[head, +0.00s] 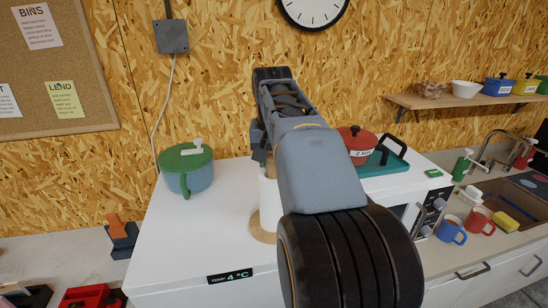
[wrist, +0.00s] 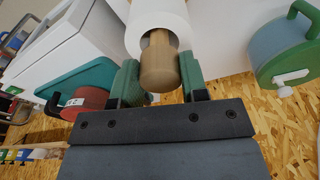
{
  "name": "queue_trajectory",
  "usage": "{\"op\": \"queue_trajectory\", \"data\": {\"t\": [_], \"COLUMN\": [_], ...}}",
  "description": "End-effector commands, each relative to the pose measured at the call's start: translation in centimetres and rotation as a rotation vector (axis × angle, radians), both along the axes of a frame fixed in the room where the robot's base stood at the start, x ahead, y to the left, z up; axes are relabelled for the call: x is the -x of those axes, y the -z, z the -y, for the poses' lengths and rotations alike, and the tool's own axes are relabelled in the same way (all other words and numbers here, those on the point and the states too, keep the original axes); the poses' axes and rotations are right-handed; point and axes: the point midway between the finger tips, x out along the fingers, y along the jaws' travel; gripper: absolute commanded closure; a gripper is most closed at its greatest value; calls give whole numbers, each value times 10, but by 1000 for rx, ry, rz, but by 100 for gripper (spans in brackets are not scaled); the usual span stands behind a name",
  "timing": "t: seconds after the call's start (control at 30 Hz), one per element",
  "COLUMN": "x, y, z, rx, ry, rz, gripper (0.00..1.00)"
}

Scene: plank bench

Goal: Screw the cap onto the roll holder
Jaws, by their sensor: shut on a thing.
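In the wrist view my gripper (wrist: 160,65) has its two green fingers on either side of the brown wooden cap (wrist: 159,74), shut on it. The cap is in line with the wooden post of the roll holder at the end of the white paper roll (wrist: 158,14). I cannot tell whether its thread is engaged. In the head view the roll (head: 271,205) stands upright on the roll holder's round wooden base (head: 261,229), partly hidden behind my arm. The arm also hides the cap and most of the gripper there.
A blue pot with a green lid (head: 187,170) stands left of the roll on the white top (head: 165,235). A red pot (head: 357,143) and a teal tray (head: 385,163) are close on the right. Mugs (head: 451,231) stand by the sink. The front left of the top is clear.

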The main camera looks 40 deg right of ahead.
Motion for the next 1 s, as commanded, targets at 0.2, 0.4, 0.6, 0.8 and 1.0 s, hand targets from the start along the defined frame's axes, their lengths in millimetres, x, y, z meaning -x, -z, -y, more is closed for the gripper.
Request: {"op": "queue_trajectory", "data": {"t": [0.2,0.4,0.6,0.8,1.0], "x": [0,-1,-1,-1,-1], "y": [-1,0,1,1,1], "z": [-1,-1,-1,-1,0], "rx": [-1,0,-1,-1,-1], "ry": [125,246,250,249,249], "rz": [-1,-1,-1,-1,-1], "gripper": [82,82,82,43,30]}}
